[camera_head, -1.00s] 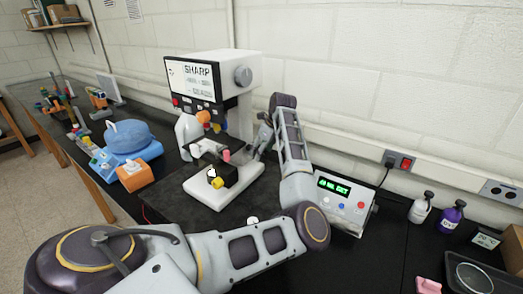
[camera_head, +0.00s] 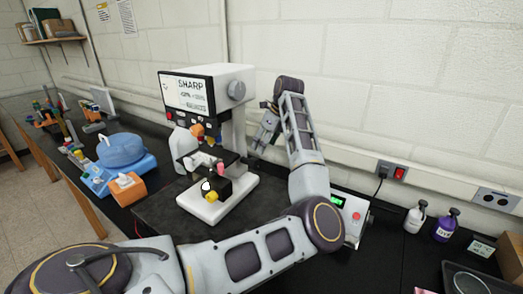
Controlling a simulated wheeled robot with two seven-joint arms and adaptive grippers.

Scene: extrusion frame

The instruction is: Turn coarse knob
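I cannot tell which one is the coarse knob; part of the stand's right side is hidden. My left gripper (camera_head: 263,135) points down just right of the stand, with a narrow gap visible between them. Its fingers are too small to tell open from shut. My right gripper is not in view.
A control box with a green display (camera_head: 338,200) stands behind my left elbow, partly hidden. A blue centrifuge-like device (camera_head: 122,152) and an orange box (camera_head: 127,188) are on the left. White (camera_head: 415,219) and purple (camera_head: 446,225) bottles stand right. The wall is close behind.

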